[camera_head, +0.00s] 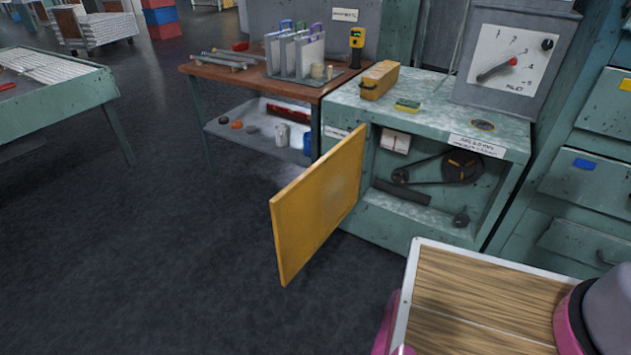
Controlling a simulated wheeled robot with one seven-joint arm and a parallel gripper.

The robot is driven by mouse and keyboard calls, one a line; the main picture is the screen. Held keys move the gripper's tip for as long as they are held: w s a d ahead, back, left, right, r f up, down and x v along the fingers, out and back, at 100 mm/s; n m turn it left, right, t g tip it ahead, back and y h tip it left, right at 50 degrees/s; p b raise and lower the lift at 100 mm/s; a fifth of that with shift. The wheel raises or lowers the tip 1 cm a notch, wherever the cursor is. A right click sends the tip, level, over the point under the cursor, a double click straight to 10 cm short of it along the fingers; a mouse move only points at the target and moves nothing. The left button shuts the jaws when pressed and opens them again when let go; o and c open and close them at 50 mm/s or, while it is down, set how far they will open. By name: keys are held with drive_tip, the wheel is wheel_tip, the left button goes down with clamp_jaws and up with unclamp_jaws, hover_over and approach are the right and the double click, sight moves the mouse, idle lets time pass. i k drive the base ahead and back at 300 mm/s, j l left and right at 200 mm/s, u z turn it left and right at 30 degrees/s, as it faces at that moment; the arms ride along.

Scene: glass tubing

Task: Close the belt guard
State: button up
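The belt guard is a yellow door panel (318,205) on the front of a pale green machine cabinet (500,145). It stands wide open, hinged at the left side of the cabinet opening and swung out toward me. Inside the opening, a dark belt runs around pulleys (462,166). Smaller dark parts lie lower in the compartment. My gripper is not in this view, so its state and its distance from the guard do not show.
A wood-topped surface with a pale edge (480,300) fills the bottom right, close to the cabinet front. A wooden workbench (235,75) with folders stands left of the cabinet. A green table (60,90) is at far left. The dark floor (160,250) left of the guard is clear.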

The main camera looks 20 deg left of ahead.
sight(302, 195)
drive_tip(key=j+z, duration=0.1)
drive_tip(key=j, duration=0.45)
drive_tip(key=j+z, duration=0.1)
drive_tip(key=j, duration=0.4)
drive_tip(key=j+z, duration=0.1)
drive_tip(key=j, duration=0.45)
drive_tip(key=j+z, duration=0.1)
drive_tip(key=j, duration=0.4)
drive_tip(key=k+j+z, duration=0.1)
drive_tip(key=j, duration=0.4)
drive_tip(key=k+j+z, duration=0.1)
drive_tip(key=j, duration=0.45)
drive_tip(key=j+z, duration=0.1)
drive_tip(key=j, duration=0.4)
drive_tip(key=k+j+z, duration=0.1)
drive_tip(key=j, duration=0.4)
drive_tip(key=k+z, duration=0.1)
drive_tip(key=k, duration=0.35)
